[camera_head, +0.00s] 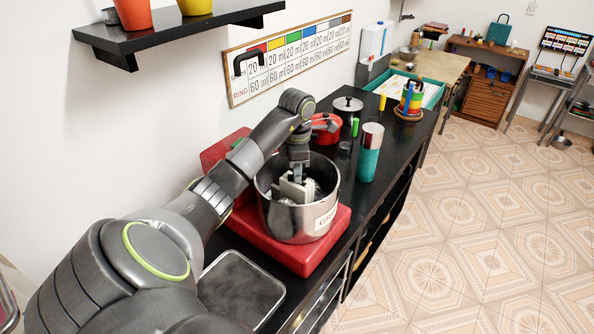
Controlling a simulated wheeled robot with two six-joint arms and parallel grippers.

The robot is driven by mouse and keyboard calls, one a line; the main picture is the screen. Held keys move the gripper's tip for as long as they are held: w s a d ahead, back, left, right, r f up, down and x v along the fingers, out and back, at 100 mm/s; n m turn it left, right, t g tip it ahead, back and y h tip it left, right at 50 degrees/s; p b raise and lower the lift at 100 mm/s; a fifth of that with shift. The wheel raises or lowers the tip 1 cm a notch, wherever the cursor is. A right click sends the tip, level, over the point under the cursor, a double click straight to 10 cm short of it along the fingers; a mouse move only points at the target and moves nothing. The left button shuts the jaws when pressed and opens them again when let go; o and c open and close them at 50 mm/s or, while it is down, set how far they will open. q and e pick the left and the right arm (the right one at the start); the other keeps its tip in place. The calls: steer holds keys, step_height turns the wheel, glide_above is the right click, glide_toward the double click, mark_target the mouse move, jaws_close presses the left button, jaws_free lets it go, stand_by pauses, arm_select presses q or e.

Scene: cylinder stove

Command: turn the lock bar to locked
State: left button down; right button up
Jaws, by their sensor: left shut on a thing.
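A steel drum (295,215) with a label beginning "GR" stands on a red base (312,255) on the black counter. My left arm comes in from the left and reaches over the drum. My left gripper (296,186) points down inside the drum's mouth, its fingers closed among pale and metal parts there. It is shut on what seems to be the lock bar, which the fingers mostly hide. I cannot tell which way the bar points. My right gripper is out of view.
A teal and steel flask (369,152), a red pot (325,129) and a lidded steel canister (348,115) stand just behind the drum. A dark flat plate (240,290) lies in front. A shelf (180,30) juts from the wall at upper left.

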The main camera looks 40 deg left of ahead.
arm_select(q)
steer(key=n, duration=0.5)
steer(key=shift+n, duration=2.1)
steer(key=c, duration=1.5)
jaws_free()
